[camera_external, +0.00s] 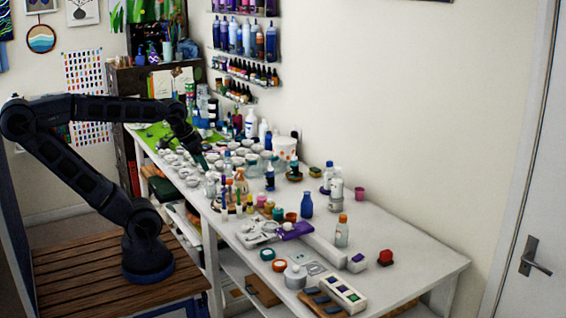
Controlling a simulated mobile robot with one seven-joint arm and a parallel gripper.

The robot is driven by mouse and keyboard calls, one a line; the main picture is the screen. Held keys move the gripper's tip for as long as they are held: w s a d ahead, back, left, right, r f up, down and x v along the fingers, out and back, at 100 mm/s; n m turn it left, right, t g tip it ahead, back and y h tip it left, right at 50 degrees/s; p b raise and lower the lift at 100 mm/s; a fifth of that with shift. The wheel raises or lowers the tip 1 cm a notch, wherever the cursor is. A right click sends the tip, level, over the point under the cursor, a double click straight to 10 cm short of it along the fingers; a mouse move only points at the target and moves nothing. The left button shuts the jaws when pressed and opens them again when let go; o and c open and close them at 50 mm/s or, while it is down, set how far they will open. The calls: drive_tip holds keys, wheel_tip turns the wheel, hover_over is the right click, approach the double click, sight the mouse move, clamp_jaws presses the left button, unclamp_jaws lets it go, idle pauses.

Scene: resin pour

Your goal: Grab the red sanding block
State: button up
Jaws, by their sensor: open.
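A small red block (385,258), which looks like the sanding block, lies on the right part of the white table, near its front right area. My gripper (206,168) hangs low over the far left part of the table, among small cups and bottles. It is well apart from the red block, on the opposite side of the clutter. My gripper is open. Its fingertips are small and dark in this view, and I cannot make out anything between them.
A clear bottle with an orange cap (342,234) and a small white-and-purple box (357,263) stand left of the red block. A white tray with coloured squares (338,294) lies in front. Cups and bottles crowd the table's left half. The table's right end (430,262) is bare.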

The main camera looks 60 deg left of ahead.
drive_tip(key=w+d+r+n, duration=0.2)
drive_tip(key=w+d, duration=0.1)
drive_tip(key=w, duration=0.4)
drive_tip(key=w+d+r+n, duration=0.2)
drive_tip(key=w+d, duration=0.1)
drive_tip(key=w, duration=0.4)
drive_tip(key=n+g+h, duration=0.5)
drive_tip(key=n, duration=0.8)
hover_over(386, 251)
drive_tip(key=a, duration=0.4)
wheel_tip(386, 251, down, 24)
drive_tip(key=shift+y, duration=0.3)
drive_tip(key=x, duration=1.1)
drive_tip(key=shift+w+d+r, duration=0.1)
drive_tip(key=shift+d+r, duration=0.05)
drive_tip(key=shift+d, duration=0.1)
drive_tip(key=c, duration=1.1)
